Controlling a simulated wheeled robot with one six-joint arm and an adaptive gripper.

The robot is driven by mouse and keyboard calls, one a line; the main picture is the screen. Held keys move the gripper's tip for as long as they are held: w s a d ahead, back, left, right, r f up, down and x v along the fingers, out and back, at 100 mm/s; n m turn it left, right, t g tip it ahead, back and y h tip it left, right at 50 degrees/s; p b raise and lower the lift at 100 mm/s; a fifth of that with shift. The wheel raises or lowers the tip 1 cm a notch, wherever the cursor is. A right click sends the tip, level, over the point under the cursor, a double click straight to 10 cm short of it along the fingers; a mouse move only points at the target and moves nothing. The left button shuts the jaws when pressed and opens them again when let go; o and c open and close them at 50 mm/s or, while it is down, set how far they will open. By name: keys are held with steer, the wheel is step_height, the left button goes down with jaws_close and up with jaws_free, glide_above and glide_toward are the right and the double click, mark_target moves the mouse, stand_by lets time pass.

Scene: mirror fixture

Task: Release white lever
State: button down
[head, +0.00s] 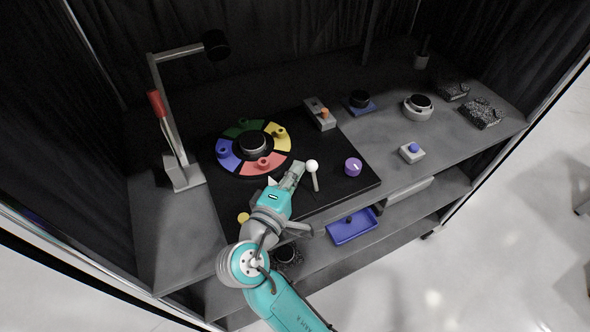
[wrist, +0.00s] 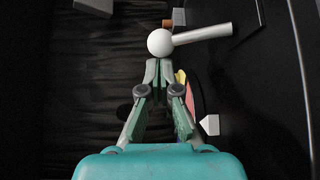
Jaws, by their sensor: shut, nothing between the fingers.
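The white lever (head: 312,166) has a round white ball on a pale stick and stands on the black board, right of the coloured wheel. In the wrist view its ball (wrist: 160,42) is just ahead of the fingertips, and its stick runs off to the right. My gripper (head: 297,166) is beside the lever's ball on its left in the head view. In the wrist view my gripper (wrist: 158,64) is shut with nothing between the fingers. Its tips are at or very near the ball; I cannot tell whether they touch.
The coloured wheel (head: 229,156) is left of my gripper. A purple knob (head: 353,167) stands right of the lever. A small white pointed piece (wrist: 209,125) is near my fingers. A red-handled lever (head: 157,103) rises at the left. A blue tray (head: 352,227) is on the lower shelf.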

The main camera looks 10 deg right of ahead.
steer(key=shift+s+r+m, duration=0.1)
steer(key=shift+s+m, duration=0.15)
steer(key=shift+m, duration=0.05)
steer(key=s+m+h, duration=0.1)
steer(key=s+m+t+h, duration=0.1)
steer(key=m, duration=0.1)
steer(key=shift+d+r+t, duration=0.15)
steer(key=shift+d+t, duration=0.1)
steer(key=shift+t, duration=0.05)
steer(key=s+m+h, duration=0.2)
steer(key=m, duration=0.1)
steer(key=shift+d+m+t+h, duration=0.2)
steer(key=shift+m+t+h, duration=0.1)
steer(key=shift+t+h, duration=0.1)
steer(key=shift+s+d+f, duration=0.1)
steer(key=shift+s+f, duration=0.1)
steer(key=shift+s, duration=0.35)
